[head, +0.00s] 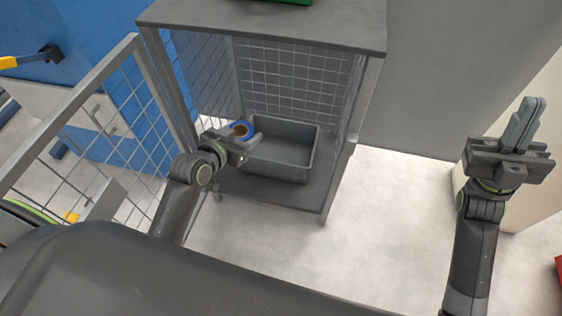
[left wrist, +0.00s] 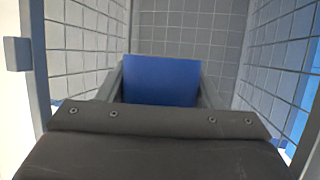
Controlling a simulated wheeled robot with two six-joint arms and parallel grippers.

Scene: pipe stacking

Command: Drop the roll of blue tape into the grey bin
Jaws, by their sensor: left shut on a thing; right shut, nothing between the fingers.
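The roll of blue tape (head: 241,129) shows a brown core in the head view. My left gripper (head: 243,141) is shut on it, at the near left edge of the grey bin. In the left wrist view the blue tape (left wrist: 161,80) fills the gap between the two fingers. The grey bin (head: 293,173) stands on the lower shelf of the mesh-sided rack; the part of its inside that shows is empty. My right gripper (head: 523,126) is shut and empty at the far right, away from the bin.
The rack has a grey top board (head: 270,24) above the bin and wire mesh (head: 295,80) at its back and sides. A mesh gate (head: 100,120) stands open on the left. The floor (head: 385,220) to the right of the rack is clear.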

